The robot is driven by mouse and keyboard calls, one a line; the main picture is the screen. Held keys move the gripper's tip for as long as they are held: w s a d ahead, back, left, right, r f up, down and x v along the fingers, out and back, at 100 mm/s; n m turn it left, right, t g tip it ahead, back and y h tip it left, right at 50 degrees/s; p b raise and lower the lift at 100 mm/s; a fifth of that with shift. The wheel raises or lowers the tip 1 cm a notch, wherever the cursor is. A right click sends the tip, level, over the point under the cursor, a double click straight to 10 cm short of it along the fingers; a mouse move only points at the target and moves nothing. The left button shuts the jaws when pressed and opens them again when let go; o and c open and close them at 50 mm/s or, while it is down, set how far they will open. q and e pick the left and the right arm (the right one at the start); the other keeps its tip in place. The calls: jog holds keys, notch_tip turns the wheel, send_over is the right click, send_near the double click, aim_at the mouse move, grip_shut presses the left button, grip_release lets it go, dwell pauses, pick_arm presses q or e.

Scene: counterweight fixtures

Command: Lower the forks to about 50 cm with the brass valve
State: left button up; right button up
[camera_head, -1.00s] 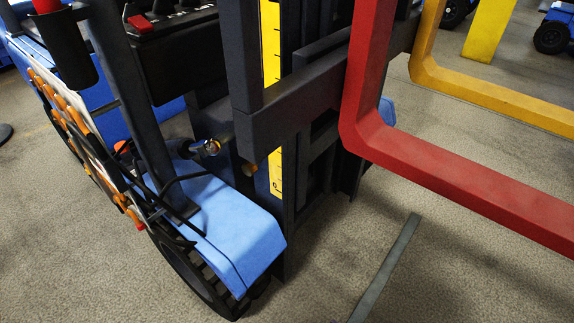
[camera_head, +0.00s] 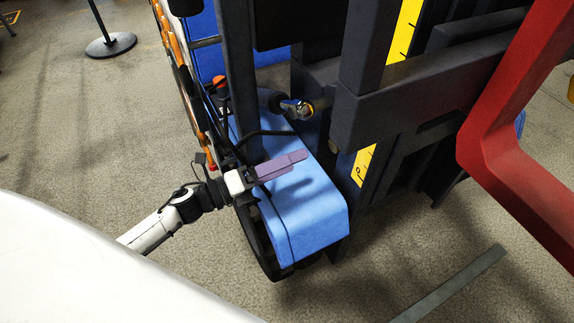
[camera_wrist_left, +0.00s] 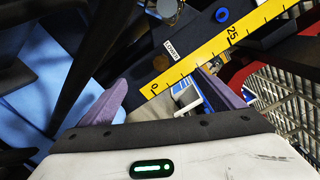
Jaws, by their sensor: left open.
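My left gripper (camera_head: 282,166) is over the blue front fender, left of the mast. Its purple fingers are apart in the left wrist view (camera_wrist_left: 165,97). A round brass-coloured piece (camera_wrist_left: 160,62) sits beside a small "LOWER" label (camera_wrist_left: 172,49), ahead of the fingers and apart from them. I cannot tell whether it is the valve's handle. A metal fitting with a yellow ring (camera_head: 297,109) sticks out behind the fender. The red fork (camera_head: 505,120) hangs raised at the right. The yellow height scale (camera_head: 402,35) is partly covered by the dark carriage; its fork reading is unclear.
The blue fender (camera_head: 305,210) lies under my gripper. A dark upright post (camera_head: 240,80) and black cables stand close to it. Orange-beaded parts (camera_head: 175,50) line the truck's side. Carpeted floor (camera_head: 110,130) is clear at left, apart from a post base (camera_head: 110,45).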

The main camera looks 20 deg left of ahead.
aim_at(333, 146)
pick_arm(q)
jog(key=b+x, duration=0.1)
jog(key=x, duration=0.9)
jog(key=shift+w+d+b, duration=0.15)
jog(key=shift+d+b, duration=0.1)
jog(key=shift+b, duration=0.15)
jog(key=shift+x, duration=0.8)
pick_arm(e)
jog(key=shift+w+a+f, duration=0.2)
jog(key=shift+a+f, duration=0.2)
jog(key=shift+f, duration=0.2)
pick_arm(q)
jog(key=shift+r, duration=0.1)
jog(key=c, duration=1.9)
pick_arm(e)
jog(key=shift+d, duration=0.15)
jog(key=shift+r, duration=0.1)
